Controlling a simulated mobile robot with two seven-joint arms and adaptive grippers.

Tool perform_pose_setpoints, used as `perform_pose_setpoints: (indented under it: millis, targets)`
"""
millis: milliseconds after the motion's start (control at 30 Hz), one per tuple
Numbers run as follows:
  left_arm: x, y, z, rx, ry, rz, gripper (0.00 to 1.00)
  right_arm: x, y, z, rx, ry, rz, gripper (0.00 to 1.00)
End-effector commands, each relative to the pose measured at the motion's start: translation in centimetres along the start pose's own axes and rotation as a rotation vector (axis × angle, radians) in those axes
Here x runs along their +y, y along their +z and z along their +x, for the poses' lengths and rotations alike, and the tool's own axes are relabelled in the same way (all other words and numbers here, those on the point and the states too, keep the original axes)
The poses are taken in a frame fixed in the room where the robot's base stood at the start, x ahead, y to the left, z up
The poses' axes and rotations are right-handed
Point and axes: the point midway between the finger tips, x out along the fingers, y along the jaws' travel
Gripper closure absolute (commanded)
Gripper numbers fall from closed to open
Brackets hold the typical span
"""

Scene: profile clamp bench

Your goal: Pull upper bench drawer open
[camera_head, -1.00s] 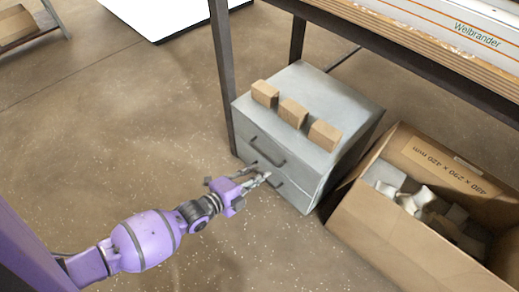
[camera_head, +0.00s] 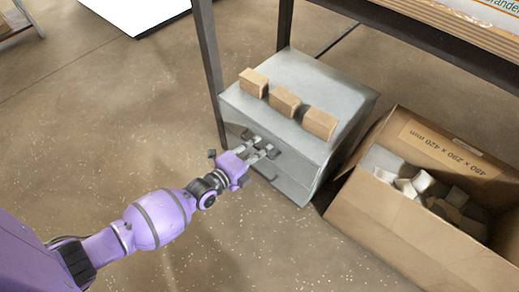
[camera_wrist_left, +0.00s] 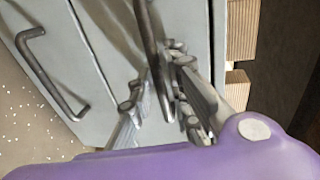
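The grey bench cabinet (camera_head: 300,78) stands on the floor under the bench, and its upper drawer (camera_head: 236,127) looks closed. The upper drawer's bar handle (camera_wrist_left: 150,35) shows in the left wrist view, running between the fingers of my left gripper (camera_wrist_left: 163,85). The fingers stand apart on either side of the bar; whether either touches it I cannot tell. The lower drawer's handle (camera_wrist_left: 45,75) is to the left in that view. In the head view my left gripper (camera_head: 263,150) is at the drawer front and hides most of the upper handle. My right gripper is not in view.
Three wooden blocks (camera_head: 285,101) sit in a row on the cabinet top. An open cardboard box (camera_head: 400,235) with pale scraps stands to its right. A dark bench leg (camera_head: 207,60) rises at the cabinet's left. The floor in front is clear.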

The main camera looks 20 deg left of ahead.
Motion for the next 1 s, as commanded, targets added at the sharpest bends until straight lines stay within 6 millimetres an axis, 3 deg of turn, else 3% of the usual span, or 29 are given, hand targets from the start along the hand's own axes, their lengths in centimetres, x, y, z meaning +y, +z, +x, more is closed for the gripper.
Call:
perform_pose_setpoints:
  millis: [233,400,800,1000]
  targets:
    - [0.0,0.0,0.1,0.0,0.0,-0.001,0.83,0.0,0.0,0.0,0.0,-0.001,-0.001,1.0]
    - [0.0,0.0,0.1,0.0,0.0,-0.001,1.0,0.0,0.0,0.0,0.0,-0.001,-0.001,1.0]
    - [0.0,0.0,-0.1,0.0,0.001,-0.001,1.0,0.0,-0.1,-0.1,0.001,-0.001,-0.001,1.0]
    - [0.3,0.0,-1.8,-0.001,0.003,-0.001,1.0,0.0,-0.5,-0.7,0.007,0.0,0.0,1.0]
